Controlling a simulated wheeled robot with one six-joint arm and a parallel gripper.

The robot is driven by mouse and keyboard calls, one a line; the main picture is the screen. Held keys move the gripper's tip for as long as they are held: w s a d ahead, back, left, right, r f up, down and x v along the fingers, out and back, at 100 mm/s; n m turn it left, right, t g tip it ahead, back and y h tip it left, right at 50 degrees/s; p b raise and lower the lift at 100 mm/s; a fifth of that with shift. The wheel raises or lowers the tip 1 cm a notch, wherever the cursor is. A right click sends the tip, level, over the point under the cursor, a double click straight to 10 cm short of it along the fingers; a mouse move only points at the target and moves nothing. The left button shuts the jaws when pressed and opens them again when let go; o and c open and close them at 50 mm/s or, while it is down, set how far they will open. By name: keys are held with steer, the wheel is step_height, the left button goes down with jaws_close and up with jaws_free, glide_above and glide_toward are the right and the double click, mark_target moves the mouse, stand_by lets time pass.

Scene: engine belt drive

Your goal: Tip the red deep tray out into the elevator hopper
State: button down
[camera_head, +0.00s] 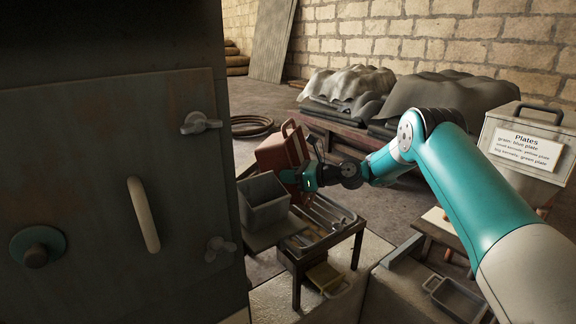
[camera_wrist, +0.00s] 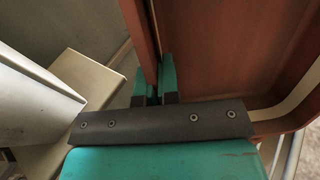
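The red deep tray (camera_head: 272,155) is held up and tilted, behind and above a grey open box that looks like the elevator hopper (camera_head: 264,212). My gripper (camera_head: 308,180) is at the tray's right side. In the wrist view, the teal fingers (camera_wrist: 155,84) are closed around the tray's wall, and the tray (camera_wrist: 225,45) fills the upper right. I cannot see what is in the tray or the box. A pale panel (camera_wrist: 30,105) at the left of the wrist view may be part of the box.
A dark metal cabinet (camera_head: 110,180) with a door handle and wing latches fills the left. A low table (camera_head: 325,232) with metal pieces stands right of the box, with a yellow tray (camera_head: 326,277) beneath. A bin with a "Plates" sign (camera_head: 526,147) is at right.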

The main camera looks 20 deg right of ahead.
steer(key=shift+w+a+r+g+h+p, duration=0.5)
steer(key=shift+a+r+h+p, duration=0.25)
steer(key=shift+p, duration=0.5)
step_height(320, 180, down, 6)
steer(key=w+a+g+h+p, duration=0.2)
steer(key=g+h, duration=0.5)
steer(key=h, duration=0.3)
steer(key=shift+a+r+g, duration=0.2)
steer(key=shift+a+g, duration=0.1)
steer(key=shift+s, duration=0.1)
steer(key=shift+r, duration=0.1)
